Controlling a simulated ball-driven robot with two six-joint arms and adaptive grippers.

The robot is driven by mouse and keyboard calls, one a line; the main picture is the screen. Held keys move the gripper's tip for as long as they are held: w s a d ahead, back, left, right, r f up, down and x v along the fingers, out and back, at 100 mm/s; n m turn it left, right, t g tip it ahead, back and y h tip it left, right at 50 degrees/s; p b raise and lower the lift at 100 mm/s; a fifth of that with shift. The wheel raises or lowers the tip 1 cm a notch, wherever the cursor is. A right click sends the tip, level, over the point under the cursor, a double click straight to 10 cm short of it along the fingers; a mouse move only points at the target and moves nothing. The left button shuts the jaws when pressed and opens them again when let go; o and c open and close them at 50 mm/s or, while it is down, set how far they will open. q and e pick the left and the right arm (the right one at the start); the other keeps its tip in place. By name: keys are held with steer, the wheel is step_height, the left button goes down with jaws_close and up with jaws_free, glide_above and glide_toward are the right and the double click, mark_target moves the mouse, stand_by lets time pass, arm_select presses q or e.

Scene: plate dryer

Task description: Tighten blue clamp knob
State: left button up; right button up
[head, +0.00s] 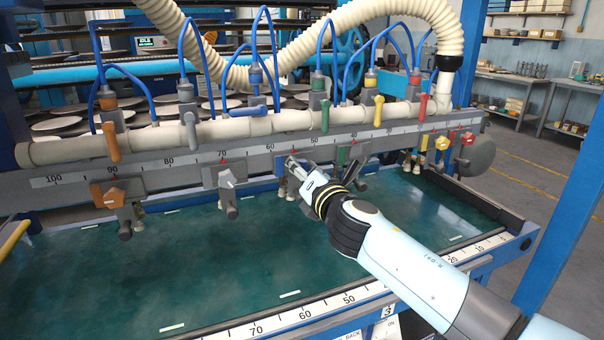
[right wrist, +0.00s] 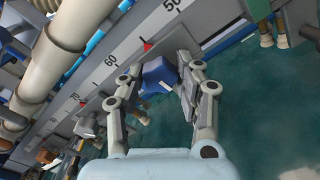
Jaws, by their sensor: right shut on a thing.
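The blue clamp knob (right wrist: 159,75) shows in the right wrist view, between the two fingers of my right gripper (right wrist: 160,80). The gripper is shut on it. In the head view my right gripper (head: 292,168) reaches the scale rail near the 50 to 60 marks and hides most of the knob. A blue clamp body (head: 280,163) shows just behind the fingers. The knob has a small white mark on its face. My left gripper is not in view.
The green table (head: 130,280) below is mostly clear. A cream hose and blue tubes hang above.

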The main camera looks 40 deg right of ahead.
steer(key=m+b, duration=0.1)
steer(key=m, duration=0.3)
steer(key=shift+f+m+b, duration=0.1)
steer(key=shift+m+b, duration=0.2)
steer(key=shift+b, duration=0.05)
steer(key=m+b, duration=0.2)
steer(key=m, duration=0.3)
steer(key=m+b, duration=0.2)
steer(key=m, duration=0.3)
steer(key=shift+f+b, duration=0.1)
steer(key=shift+b, duration=0.25)
steer(key=shift+m+b, duration=1.05)
steer(key=shift+m, duration=1.25)
steer(key=o, duration=1.1)
steer(key=shift+o, duration=0.2)
